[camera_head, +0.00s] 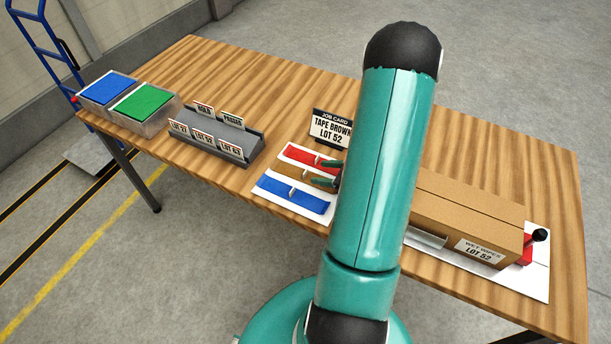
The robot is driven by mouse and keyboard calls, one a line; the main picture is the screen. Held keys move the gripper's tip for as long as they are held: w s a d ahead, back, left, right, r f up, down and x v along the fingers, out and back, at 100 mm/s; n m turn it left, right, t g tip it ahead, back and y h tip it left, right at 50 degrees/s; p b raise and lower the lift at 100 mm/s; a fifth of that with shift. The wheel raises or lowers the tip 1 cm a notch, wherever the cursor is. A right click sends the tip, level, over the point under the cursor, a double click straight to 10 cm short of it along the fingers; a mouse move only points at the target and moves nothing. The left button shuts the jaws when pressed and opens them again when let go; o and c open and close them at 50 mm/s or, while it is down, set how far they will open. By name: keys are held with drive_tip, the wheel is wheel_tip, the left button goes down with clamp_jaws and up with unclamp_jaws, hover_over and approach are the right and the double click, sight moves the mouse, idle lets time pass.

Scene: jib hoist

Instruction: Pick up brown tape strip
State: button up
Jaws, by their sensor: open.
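The brown tape strip (296,175) lies on a white sheet on the wooden table, between a red strip (302,155) behind it and a blue strip (293,195) in front. A small light tab shows on it. My gripper (328,173) is open at the right end of the brown strip, with its teal fingertips low over the strips. Whether they touch the strip cannot be told. My teal arm hides the gripper's body and what lies just right of the strips. A job card (331,128) behind reads "TAPE BROWN LOT 52".
A cardboard box (466,215) labelled "WET WIPES LOT 52" stands right of my arm, beside a red-based lever (539,236). A grey card rack (222,133) and bins with blue (106,87) and green (143,101) tops stand left. The table's back right is clear.

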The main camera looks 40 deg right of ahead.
sight(306, 171)
drive_tip(key=x, duration=0.5)
drive_tip(key=shift+a+f, duration=0.1)
drive_tip(key=shift+a, duration=0.1)
drive_tip(key=shift+c, duration=0.4)
drive_tip(key=c, duration=1)
